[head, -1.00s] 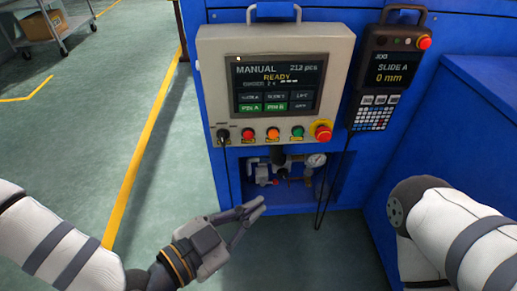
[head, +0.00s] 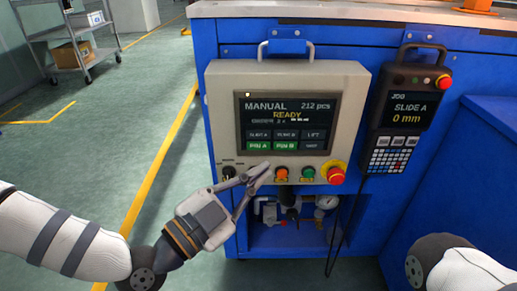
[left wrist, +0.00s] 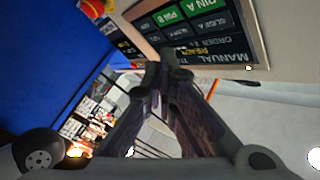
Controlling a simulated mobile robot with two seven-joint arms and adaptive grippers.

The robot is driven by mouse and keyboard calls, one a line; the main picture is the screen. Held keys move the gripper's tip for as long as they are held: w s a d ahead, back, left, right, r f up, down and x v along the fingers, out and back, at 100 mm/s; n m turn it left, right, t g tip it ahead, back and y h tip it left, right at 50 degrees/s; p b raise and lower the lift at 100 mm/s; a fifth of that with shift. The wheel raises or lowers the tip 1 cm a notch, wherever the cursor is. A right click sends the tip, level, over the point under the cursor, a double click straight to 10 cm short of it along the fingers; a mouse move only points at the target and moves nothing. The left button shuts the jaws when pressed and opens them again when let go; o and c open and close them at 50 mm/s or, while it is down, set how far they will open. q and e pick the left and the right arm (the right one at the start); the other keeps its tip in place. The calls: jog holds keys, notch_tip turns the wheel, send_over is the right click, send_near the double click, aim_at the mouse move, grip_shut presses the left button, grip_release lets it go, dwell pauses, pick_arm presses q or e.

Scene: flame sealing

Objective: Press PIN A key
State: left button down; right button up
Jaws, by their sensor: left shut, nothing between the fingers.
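The PIN A key (head: 258,146) is a green key at the lower left of the touch screen (head: 287,107), beside the green PIN B key (head: 285,146). The screen reads MANUAL and READY. My left gripper (head: 262,169) is shut and empty, its fingertips just below the PIN A key in the head view, over the row of panel buttons. I cannot tell whether it touches the panel. In the left wrist view the shut fingers (left wrist: 163,68) point toward the screen, where the green PIN B key (left wrist: 168,16) shows upside down. My right gripper is out of view.
Orange (head: 281,174) and green (head: 308,174) buttons and a red emergency stop (head: 336,174) sit under the screen. A jog pendant (head: 408,107) hangs at right. An open recess with a gauge (head: 326,203) lies below. Open floor is at left.

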aim_at(258, 145)
pick_arm(q)
jog(key=shift+w+b, duration=1.05)
jog(key=shift+w, duration=1.75)
jog(key=shift+w, duration=0.4)
jog(key=shift+w, duration=0.3)
jog(key=shift+s+p, duration=0.45)
jog(key=shift+s, duration=0.3)
